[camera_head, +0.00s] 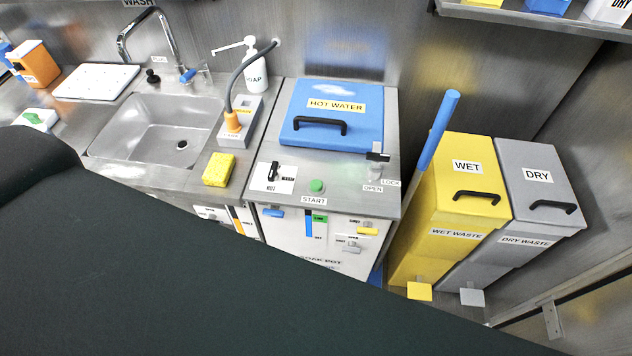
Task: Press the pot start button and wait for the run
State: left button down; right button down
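The pot is a steel and white unit with a blue lid (338,103) marked HOT WATER, and the lid is down. The green start button (316,186) is on the steel top in front of the lid, above a START label (313,201). A lever on a white plate (273,177) marked HOT is left of the button. A black latch (377,157) sits at the lid's right front, near the LOCK and OPEN labels. Neither gripper shows. A large dark shape of my own body covers the lower left and hides the lower front of the pot.
A steel sink (155,130) with a tap, a yellow sponge (219,169) and a soap bottle (256,72) are left of the pot. A blue pole (438,130), a yellow wet waste bin (452,200) and a grey dry waste bin (535,180) stand to the right.

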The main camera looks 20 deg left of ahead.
aim_at(316, 184)
jog(key=i+l+u, duration=0.2)
jog(key=l, duration=0.25)
jog(key=l+u, duration=0.2)
jog(key=l, duration=0.2)
jog(key=i+l+u, duration=0.2)
jog(key=l, duration=0.25)
jog(key=k, duration=0.1)
